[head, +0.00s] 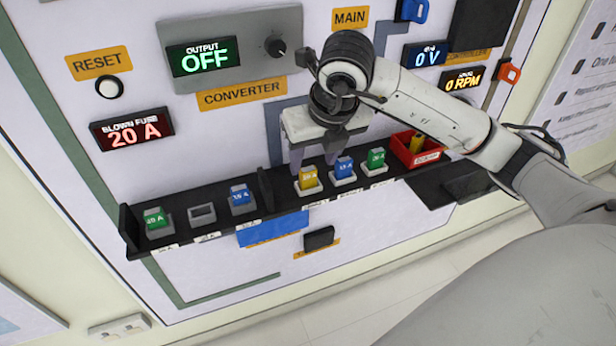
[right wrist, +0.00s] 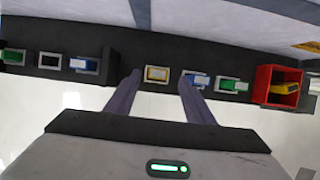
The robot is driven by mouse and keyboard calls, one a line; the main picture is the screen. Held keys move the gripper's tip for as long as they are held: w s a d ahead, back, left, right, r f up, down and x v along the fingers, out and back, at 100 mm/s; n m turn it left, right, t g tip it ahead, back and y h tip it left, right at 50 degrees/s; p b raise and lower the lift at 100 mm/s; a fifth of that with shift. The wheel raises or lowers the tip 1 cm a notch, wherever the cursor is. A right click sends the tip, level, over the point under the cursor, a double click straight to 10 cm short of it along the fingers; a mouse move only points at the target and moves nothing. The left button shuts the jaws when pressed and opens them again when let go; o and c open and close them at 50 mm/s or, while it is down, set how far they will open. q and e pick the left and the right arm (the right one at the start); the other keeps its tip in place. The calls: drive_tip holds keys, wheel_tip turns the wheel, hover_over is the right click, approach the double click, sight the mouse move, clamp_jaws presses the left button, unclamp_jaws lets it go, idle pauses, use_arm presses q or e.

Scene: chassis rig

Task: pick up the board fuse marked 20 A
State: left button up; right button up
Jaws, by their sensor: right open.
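A yellow fuse (head: 307,177) sits upright in a white socket on the black shelf; its small marking is hard to read. It also shows in the right wrist view (right wrist: 157,73). My right gripper (head: 315,164) is open just above the yellow fuse, pointing down. In the right wrist view its fingertips (right wrist: 160,78) lie either side of the fuse, with gaps, and nothing is held. Blue (head: 344,165) and green (head: 376,156) fuses stand to its right. My left gripper is not in view.
The shelf's left part holds a green fuse (head: 155,217), an empty socket (head: 202,213) and a blue fuse (head: 241,197). A red bin (head: 402,152) with a yellow fuse (head: 417,143) stands at right. The blown-fuse display (head: 132,130) reads 20 A; the converter display (head: 203,56) reads OFF.

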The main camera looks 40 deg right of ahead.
sight(308, 170)
drive_tip(key=p+x, duration=0.1)
drive_tip(key=x, duration=0.4)
drive_tip(key=shift+w+a, duration=0.1)
drive_tip(key=shift+a, duration=0.05)
drive_tip(key=c, duration=1.1)
